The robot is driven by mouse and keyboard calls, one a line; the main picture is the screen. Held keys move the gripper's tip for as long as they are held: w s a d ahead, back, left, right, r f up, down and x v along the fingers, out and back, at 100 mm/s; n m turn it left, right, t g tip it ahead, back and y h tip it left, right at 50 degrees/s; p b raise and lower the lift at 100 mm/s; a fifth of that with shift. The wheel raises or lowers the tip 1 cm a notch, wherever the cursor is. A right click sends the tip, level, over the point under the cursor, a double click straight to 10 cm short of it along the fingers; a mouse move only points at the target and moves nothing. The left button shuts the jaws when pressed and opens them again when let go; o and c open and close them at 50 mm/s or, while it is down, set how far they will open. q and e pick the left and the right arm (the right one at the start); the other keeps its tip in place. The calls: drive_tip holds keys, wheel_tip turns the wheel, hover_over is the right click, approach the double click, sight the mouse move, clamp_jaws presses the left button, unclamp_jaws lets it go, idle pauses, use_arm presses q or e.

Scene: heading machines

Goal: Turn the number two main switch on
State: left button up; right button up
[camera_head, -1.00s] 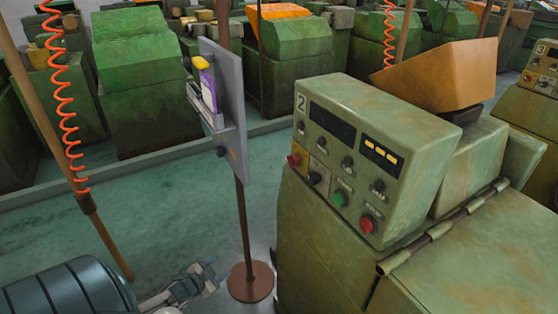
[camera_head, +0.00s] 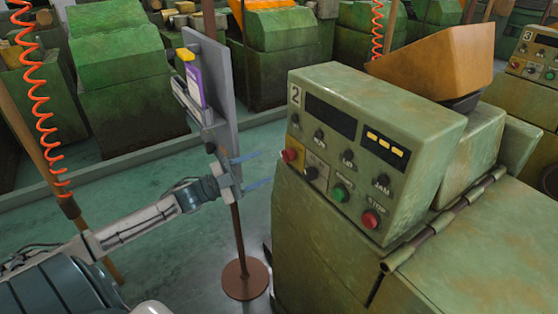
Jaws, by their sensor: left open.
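The number two machine's control box (camera_head: 365,150) stands at centre right, with a "2" label at its upper left. Its sloped panel carries small black knobs, a red button, a green button (camera_head: 340,194) and a red stop button (camera_head: 371,219). Which one is the main switch is too small to read. My left gripper (camera_head: 252,171) is open and empty, left of the panel and apart from it, its fingers pointing right. My right gripper is not in view.
A grey sign board (camera_head: 209,90) on a brown post (camera_head: 239,235) with a round base stands just behind my left gripper. An orange hopper (camera_head: 437,65) sits behind the control box. Another panel marked 3 (camera_head: 537,55) is at far right. Green floor is open at left.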

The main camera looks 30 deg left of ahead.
sight(283, 158)
use_arm(q)
drive_tip(key=p+x, duration=0.1)
drive_tip(key=x, duration=0.4)
drive_tip(key=shift+r, duration=0.2)
drive_tip(key=shift+w+d, duration=0.5)
drive_tip(key=shift+w, duration=0.15)
drive_tip(key=shift+c, duration=0.2)
drive_tip(key=c, duration=0.9)
